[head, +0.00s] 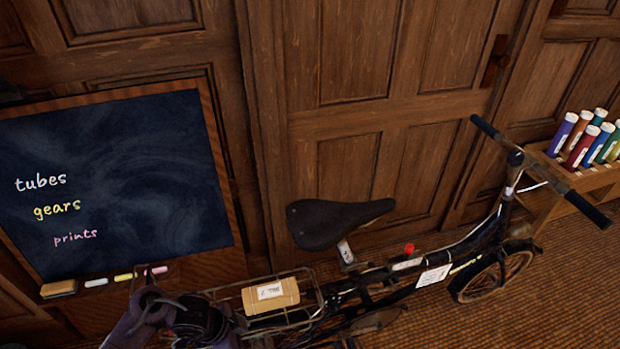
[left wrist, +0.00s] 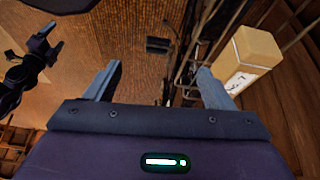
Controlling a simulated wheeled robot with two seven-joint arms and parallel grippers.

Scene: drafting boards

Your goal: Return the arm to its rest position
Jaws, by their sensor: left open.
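My left gripper (left wrist: 155,85) is open in the left wrist view, its two grey fingers wide apart with nothing between them. In the head view, dark purple parts of my arm show at the bottom, left of the bicycle's rear rack (head: 222,294); the fingers cannot be made out there. A tan box (head: 270,296) with a white label sits on the rack. In the left wrist view the box (left wrist: 246,60) is right of the right finger, apart from it. A dark jointed arm with a small gripper (left wrist: 50,42), seemingly my right one, shows at the left edge.
The bicycle (head: 400,288) stands across the front, its saddle (head: 335,222) close to my arm's right. A chalkboard (head: 115,180) with an eraser and chalk on its ledge stands at left. A wooden rack (head: 545,170) of coloured tubes is at right. Panelled wooden walls are behind.

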